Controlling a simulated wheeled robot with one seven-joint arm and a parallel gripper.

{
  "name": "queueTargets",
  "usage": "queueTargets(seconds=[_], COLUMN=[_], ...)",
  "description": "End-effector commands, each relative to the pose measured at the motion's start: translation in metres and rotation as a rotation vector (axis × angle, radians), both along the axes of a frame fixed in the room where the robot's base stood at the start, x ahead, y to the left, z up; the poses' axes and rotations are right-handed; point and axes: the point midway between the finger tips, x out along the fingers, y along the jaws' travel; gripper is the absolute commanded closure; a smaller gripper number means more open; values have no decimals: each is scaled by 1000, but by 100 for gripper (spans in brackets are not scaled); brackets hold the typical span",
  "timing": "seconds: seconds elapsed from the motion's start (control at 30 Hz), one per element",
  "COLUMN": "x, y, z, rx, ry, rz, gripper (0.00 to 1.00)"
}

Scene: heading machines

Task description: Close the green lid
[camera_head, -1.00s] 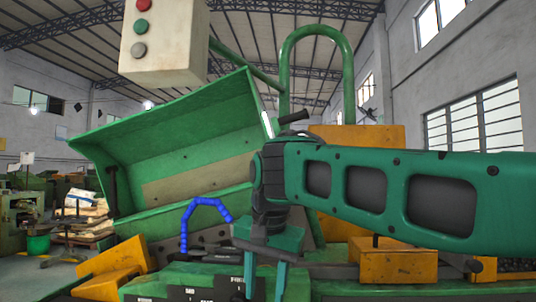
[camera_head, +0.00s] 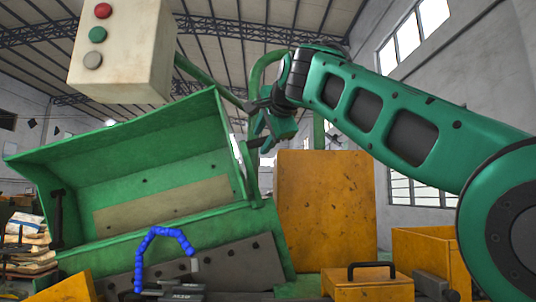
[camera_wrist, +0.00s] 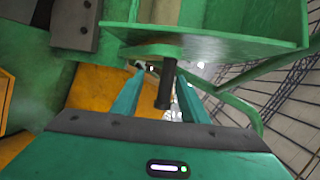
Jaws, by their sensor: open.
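The green lid (camera_head: 150,135) stands open and tilted up on the left in the head view. Its underside shows in the wrist view (camera_wrist: 215,45). A short dark handle (camera_wrist: 166,88) sticks out from the lid's edge in the wrist view. My gripper (camera_head: 258,143) is raised at the lid's right edge. Its two green fingers are open in the wrist view (camera_wrist: 160,77), one on each side of the handle, with gaps visible. I cannot tell whether either finger touches it. In the head view the handle is hard to pick out behind my gripper.
A cream control box (camera_head: 120,50) with red, green and grey buttons hangs above the lid. A blue segmented hose (camera_head: 150,240) stands below it. A large orange block (camera_head: 325,205) and an orange box with a black handle (camera_head: 368,284) are on the right. Green pipes rise behind.

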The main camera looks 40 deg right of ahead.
Motion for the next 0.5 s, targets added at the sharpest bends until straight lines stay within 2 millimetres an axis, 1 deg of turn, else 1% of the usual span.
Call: queueTargets(seconds=[0.03,0.13,0.27,0.5], x=[0,4,18,56], y=[-1,-4,-10,-24], z=[9,16,12,2], rx=[3,9,8,8], ry=[-25,-46,-44,-42], rz=[-4,-9,-10,-12], gripper=[60,60,60,60])
